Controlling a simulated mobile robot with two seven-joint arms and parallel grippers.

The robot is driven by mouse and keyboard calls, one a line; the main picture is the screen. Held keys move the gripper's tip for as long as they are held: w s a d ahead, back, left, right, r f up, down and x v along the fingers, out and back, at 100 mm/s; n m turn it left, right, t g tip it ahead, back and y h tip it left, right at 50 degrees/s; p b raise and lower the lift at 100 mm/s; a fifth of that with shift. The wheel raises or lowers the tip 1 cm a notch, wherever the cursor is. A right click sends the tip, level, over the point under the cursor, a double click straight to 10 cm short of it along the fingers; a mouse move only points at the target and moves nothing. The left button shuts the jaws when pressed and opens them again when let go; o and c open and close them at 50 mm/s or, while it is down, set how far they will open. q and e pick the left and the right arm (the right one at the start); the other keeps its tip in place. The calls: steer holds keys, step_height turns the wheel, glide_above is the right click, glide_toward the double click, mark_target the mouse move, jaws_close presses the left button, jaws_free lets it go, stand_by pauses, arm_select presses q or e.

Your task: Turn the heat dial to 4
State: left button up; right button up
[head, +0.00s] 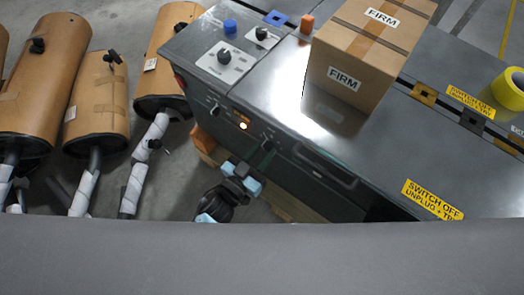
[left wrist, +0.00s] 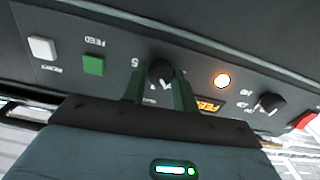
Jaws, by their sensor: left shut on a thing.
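A round black dial (left wrist: 161,72) sits on the dark front panel of the machine, with a "5" printed beside it. My left gripper (left wrist: 160,92) is shut on this dial, one dark green finger on each side of it. The fingers hide most of the dial's other marks, so I cannot read its setting or its name. In the head view my left gripper (head: 267,148) reaches the front panel from below. A second black knob (left wrist: 269,103) is on the same panel, beyond a lit orange lamp (left wrist: 222,80). My right gripper is not in view.
A green button (left wrist: 93,65) and a white button (left wrist: 42,47) are beside the held dial. A cardboard box (head: 365,50) and yellow tape (head: 509,88) stand on the machine's top (head: 300,105). Several wrapped mufflers (head: 97,103) are at the left.

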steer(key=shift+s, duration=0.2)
arm_select(q)
steer(key=shift+m, duration=1.4)
steer(key=m+b, duration=0.1)
steer(key=m, duration=0.4)
steer(key=m+b, duration=0.1)
steer(key=m, duration=0.3)
steer(key=shift+f+m, duration=0.1)
steer(key=shift+m, duration=0.3)
steer(key=shift+m+b, duration=0.55)
steer(key=shift+m, duration=1.35)
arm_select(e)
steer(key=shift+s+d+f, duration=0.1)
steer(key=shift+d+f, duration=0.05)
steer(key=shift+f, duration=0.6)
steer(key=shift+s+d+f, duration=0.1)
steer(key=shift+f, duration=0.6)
arm_select(q)
steer(key=o, duration=1)
steer(key=shift+c, duration=0.2)
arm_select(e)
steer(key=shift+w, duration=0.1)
